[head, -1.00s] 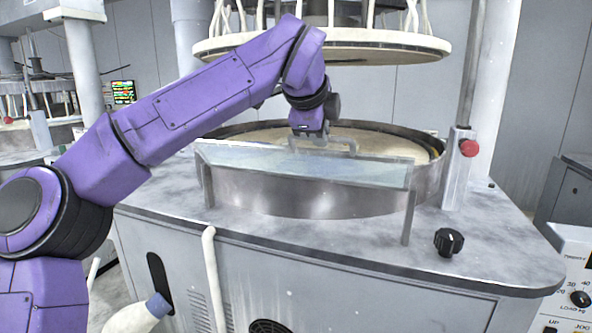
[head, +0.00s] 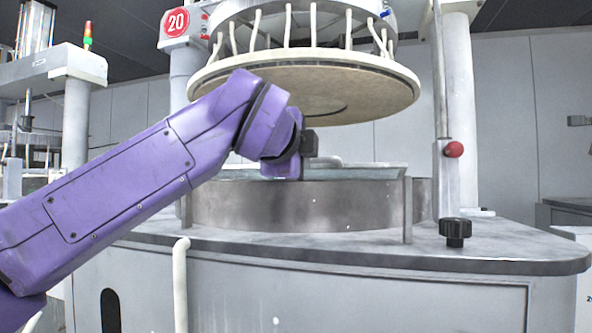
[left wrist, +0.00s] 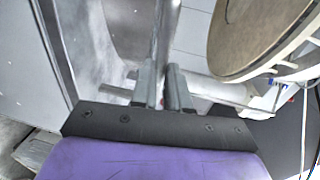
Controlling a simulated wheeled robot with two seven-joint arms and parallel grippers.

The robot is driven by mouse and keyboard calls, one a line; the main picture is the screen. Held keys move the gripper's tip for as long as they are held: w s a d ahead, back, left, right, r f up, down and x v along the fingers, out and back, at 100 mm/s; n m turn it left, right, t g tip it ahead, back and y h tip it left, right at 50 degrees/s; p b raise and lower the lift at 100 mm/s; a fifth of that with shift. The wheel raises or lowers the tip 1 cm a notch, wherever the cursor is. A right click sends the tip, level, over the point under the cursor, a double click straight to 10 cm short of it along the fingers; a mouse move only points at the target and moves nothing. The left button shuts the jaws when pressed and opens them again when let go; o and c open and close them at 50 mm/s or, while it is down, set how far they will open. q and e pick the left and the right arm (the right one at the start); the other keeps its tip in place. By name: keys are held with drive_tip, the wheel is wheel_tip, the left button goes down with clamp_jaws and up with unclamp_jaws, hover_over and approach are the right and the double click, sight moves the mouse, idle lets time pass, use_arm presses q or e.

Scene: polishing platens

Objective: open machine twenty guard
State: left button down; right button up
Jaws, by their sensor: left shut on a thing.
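Machine twenty, with a red "20" sign (head: 175,22), stands in front of me. Its guard (head: 365,171) is a glassy panel between two upright posts at the front of the round metal basin wall (head: 300,206). I see it almost edge-on, so its exact tilt is hard to tell. My left gripper (head: 312,165) is at the guard's upper side, partly hidden by my wrist. In the left wrist view its fingers (left wrist: 163,88) are shut on the grey guard handle bar (left wrist: 166,35). My right gripper is out of view.
The round upper plate (head: 310,90) hangs close above my left wrist. A post with a red button (head: 453,149) stands to the right, with a black knob (head: 455,231) on the worktop (head: 500,252). Another machine (head: 60,70) stands at the left back.

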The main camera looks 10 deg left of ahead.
use_arm(q)
drive_tip(key=shift+a+f, duration=0.15)
drive_tip(key=shift+f, duration=0.05)
idle(0.3)
drive_tip(key=c, duration=1.1)
unclamp_jaws()
drive_tip(key=shift+a, duration=0.1)
drive_tip(key=b+v, duration=0.1)
drive_tip(key=v, duration=0.9)
drive_tip(key=shift+s, duration=0.2)
